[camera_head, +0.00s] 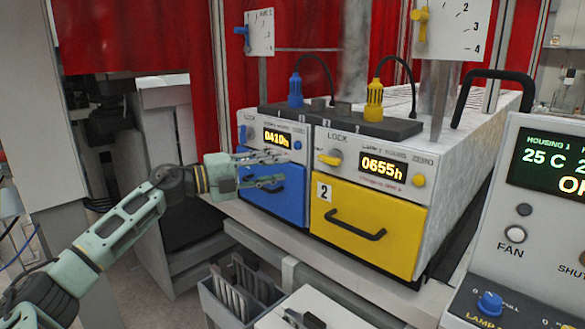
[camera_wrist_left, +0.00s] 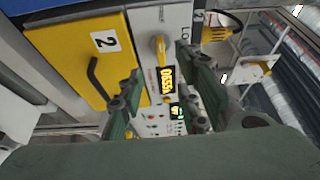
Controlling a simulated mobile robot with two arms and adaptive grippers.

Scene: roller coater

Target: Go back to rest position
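My left gripper (camera_head: 272,169) reaches in from the left on a pale green arm, in front of the blue lamp unit (camera_head: 278,200). Its fingers are spread apart with nothing between them. In the left wrist view the gripper (camera_wrist_left: 163,105) also shows two separated fingers. Beyond them are the yellow drawer (camera_wrist_left: 85,60) and a lit display. In the head view the yellow drawer (camera_head: 365,229), marked 2, is shut under a display reading 0655h. I cannot make out my right gripper in either view.
A grey bin (camera_head: 240,298) with upright plates stands below the units. A white control panel (camera_head: 540,225) with a FAN button is at the right. A blue plug (camera_head: 295,90) and a yellow plug (camera_head: 374,98) stand on top. Red curtains hang behind.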

